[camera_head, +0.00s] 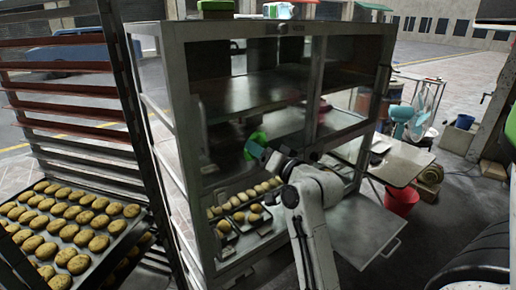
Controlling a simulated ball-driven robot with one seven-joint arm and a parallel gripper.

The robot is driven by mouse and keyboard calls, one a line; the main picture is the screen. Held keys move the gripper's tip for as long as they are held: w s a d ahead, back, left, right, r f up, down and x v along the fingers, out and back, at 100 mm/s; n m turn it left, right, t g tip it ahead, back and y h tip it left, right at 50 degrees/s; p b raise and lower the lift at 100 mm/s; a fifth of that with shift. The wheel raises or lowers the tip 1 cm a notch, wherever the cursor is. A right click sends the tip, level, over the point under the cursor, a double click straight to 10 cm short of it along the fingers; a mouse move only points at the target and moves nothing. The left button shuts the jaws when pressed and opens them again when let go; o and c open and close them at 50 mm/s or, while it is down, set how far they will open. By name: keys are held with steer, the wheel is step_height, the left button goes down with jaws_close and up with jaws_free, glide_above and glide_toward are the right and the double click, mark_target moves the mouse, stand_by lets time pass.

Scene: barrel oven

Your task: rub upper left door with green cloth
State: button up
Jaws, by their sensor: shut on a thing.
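A metal cabinet (172,110) with glazed doors stands in the middle of the view. Its upper left door (232,92) looks like a dark glass pane in a grey frame, with shelves showing behind it. The green cloth (255,139) is bunched at the end of my arm, in front of the cabinet's left side. My gripper (257,149) is shut on the cloth. The cloth is near the lower part of the glazed area; I cannot tell whether it touches the glass. The gripper's fingers are small and partly hidden by the cloth.
A rack with trays of round buns (70,225) stands close on the left. More buns lie in trays low in the cabinet. A grey panel with a handle (365,230) sticks out at lower right. A table (405,162), red bucket (401,199) and fan (412,118) stand to the right.

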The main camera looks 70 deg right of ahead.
stand_by(0.3)
steer(key=shift+v, duration=1.55)
